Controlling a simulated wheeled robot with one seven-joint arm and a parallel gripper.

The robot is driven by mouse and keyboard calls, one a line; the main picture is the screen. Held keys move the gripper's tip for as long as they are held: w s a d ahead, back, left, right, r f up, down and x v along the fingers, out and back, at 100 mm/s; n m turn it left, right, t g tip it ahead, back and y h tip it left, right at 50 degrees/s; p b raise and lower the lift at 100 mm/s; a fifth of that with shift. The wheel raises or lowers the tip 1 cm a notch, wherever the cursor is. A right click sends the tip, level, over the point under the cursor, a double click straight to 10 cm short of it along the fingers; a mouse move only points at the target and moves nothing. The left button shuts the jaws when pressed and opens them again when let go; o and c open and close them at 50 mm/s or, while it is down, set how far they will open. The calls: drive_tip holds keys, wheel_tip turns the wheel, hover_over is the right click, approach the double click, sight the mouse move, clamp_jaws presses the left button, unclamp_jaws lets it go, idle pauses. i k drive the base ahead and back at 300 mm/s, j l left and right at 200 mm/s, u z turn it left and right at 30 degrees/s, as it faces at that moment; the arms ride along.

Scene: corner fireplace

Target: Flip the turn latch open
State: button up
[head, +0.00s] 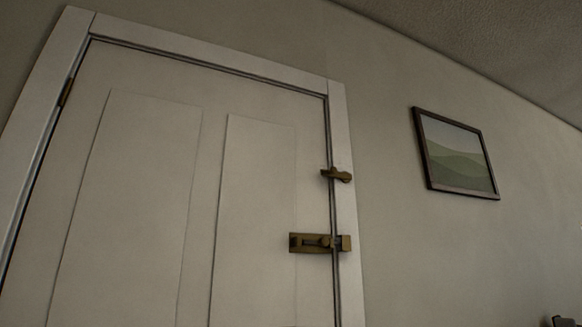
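A white panelled door (212,113) fills the left part of the head view and sits flush in its frame. A small brass turn latch (337,174) is on the right side of the frame. Its bar lies roughly level and reaches left over the gap onto the door's edge. My gripper cannot be clearly made out in this view, so its opening and its place relative to the latch are not shown.
Below the turn latch, a brass slide bolt (311,243) spans the door edge and frame. A hinge (66,92) shows at the door's left. A framed landscape picture (456,153) hangs on the wall at right. A small dark object (566,321) shows at the lower right edge.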

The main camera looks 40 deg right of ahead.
sight(333, 172)
drive_tip(key=z, duration=0.8)
